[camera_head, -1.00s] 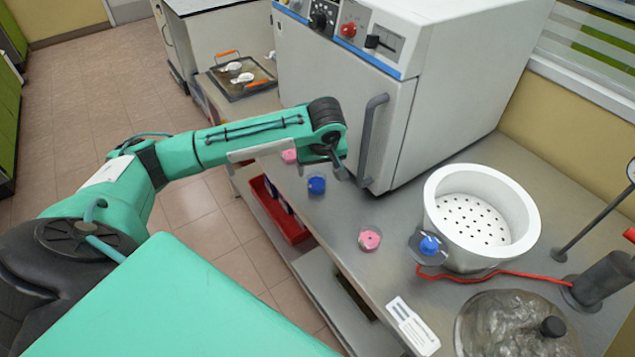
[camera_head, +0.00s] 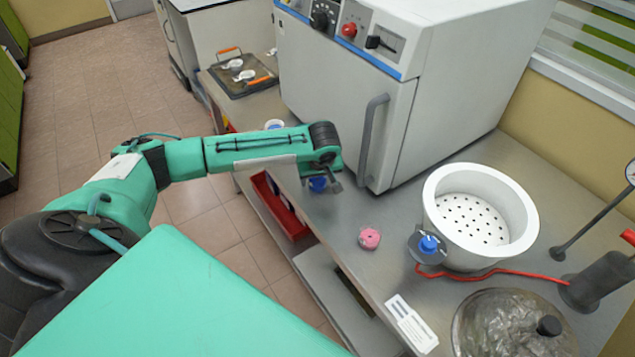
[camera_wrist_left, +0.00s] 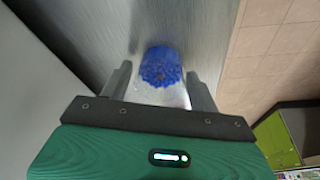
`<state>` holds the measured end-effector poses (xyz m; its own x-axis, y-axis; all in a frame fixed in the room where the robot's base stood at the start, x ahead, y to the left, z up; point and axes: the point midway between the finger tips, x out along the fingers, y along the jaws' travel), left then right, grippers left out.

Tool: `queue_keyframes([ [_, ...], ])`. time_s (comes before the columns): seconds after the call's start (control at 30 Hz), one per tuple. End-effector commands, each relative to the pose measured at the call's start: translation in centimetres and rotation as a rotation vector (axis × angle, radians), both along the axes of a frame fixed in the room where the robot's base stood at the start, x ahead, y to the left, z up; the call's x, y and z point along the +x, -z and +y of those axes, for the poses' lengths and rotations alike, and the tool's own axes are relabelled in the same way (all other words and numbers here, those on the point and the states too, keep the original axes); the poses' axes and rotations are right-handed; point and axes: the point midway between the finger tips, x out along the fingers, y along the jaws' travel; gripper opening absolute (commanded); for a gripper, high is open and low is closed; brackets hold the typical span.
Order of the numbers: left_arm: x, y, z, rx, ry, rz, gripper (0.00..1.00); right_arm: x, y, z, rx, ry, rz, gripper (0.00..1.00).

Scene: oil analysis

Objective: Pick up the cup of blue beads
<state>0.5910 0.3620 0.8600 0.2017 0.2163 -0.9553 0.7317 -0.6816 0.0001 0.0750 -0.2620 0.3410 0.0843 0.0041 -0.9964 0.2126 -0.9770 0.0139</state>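The cup of blue beads (camera_head: 317,185) stands on the metal bench in front of the white oven. It is partly hidden by my left gripper (camera_head: 325,181) in the head view. In the left wrist view the blue beads (camera_wrist_left: 160,65) show between the two fingers of the left gripper (camera_wrist_left: 160,72). The fingers are apart, one on each side of the clear cup. I cannot tell whether either finger touches it. My right gripper is not in view.
A cup of pink beads (camera_head: 369,238) stands nearer on the bench. The white oven (camera_head: 345,110) rises close beside the left gripper. A white perforated pot (camera_head: 535,215) stands to the right. The bench's front edge is close to the blue cup.

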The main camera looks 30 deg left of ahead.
Motion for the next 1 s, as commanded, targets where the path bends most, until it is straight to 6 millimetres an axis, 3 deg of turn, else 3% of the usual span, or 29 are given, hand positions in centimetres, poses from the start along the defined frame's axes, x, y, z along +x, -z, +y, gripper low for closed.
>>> queue_keyframes([
  [0.03,0.0,0.0,0.0,0.000,0.000,0.000,0.51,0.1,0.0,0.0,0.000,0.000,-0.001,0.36],
  [0.17,0.0,0.0,0.0,0.000,0.000,0.000,0.25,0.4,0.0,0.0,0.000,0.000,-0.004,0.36],
  [0.2,0.0,0.0,0.0,0.000,0.000,0.000,0.23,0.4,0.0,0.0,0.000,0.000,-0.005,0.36],
  [0.63,0.1,-1.2,0.0,-0.002,-0.001,-0.002,0.23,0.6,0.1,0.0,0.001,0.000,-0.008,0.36],
  [0.77,0.1,-3.1,0.0,-0.001,0.000,-0.004,0.23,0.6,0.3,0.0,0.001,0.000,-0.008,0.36],
  [1.0,0.1,-9.6,-0.1,-0.002,0.001,-0.006,0.23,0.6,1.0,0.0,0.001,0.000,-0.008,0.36],
])
